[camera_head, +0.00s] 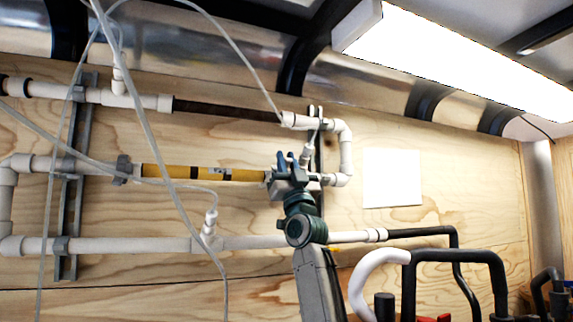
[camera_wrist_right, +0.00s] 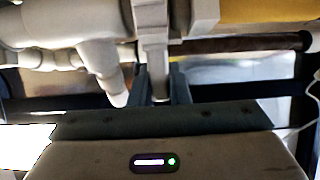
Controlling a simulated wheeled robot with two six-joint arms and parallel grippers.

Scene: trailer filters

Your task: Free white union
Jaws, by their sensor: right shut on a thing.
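The white union (camera_wrist_right: 203,14) is a pale ring fitting beside the end of the yellow filter (camera_head: 210,173) on the middle pipe run. The filter also shows in the wrist view (camera_wrist_right: 265,10). My right gripper (camera_head: 291,164) reaches up from below at the filter's right end and covers much of the fitting there. In the wrist view my right gripper (camera_wrist_right: 161,85) has its two dark fingers shut on a narrow white part (camera_wrist_right: 153,45) beside the ring. Whether this part belongs to the union I cannot tell. My left gripper is not in view.
White pipes with elbows run along the plywood wall, held by grey brackets (camera_head: 75,180). A brown filter (camera_head: 225,108) sits above. Clear thin tubes (camera_head: 160,135) hang in front at left. Black pipes (camera_head: 460,256) and a white bend (camera_head: 366,275) stand at lower right.

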